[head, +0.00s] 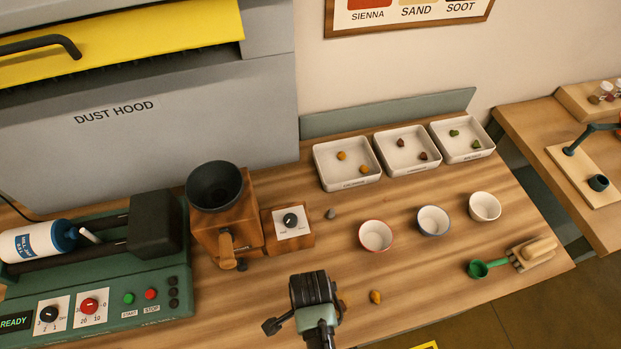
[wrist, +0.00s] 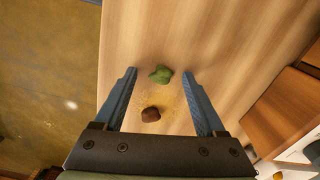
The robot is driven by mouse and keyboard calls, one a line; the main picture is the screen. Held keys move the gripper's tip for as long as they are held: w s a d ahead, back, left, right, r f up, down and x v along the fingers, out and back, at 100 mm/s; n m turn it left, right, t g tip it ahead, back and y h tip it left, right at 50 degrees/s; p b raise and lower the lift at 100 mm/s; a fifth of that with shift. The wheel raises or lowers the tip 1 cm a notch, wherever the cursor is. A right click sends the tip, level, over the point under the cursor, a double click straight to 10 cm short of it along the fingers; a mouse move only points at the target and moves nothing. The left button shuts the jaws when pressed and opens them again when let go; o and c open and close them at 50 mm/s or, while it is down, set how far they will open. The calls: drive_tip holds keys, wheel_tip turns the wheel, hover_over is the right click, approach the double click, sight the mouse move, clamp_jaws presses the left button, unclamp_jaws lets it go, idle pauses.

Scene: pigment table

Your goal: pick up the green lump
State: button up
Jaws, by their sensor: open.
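In the wrist view a green lump (wrist: 161,74) lies on the wooden table, between the tips of my gripper's (wrist: 159,73) two blue fingers. The fingers are wide apart, with a gap on either side of the lump. A dark red-brown lump (wrist: 150,114) lies closer to the palm, also between the fingers, on a patch of yellow dust. In the head view my gripper (head: 315,298) is over the front of the table and hides the green lump. Two other green lumps (head: 454,133) lie in the right tray (head: 462,157).
An ochre lump (head: 376,297) lies right of my gripper. Three bowls, including a red-rimmed one (head: 375,250), stand behind. A grinder (head: 225,225) and a green mill (head: 100,290) stand left. The table's edge is close left in the wrist view.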

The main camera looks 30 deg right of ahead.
clamp_jaws()
drive_tip(key=shift+r, duration=0.15)
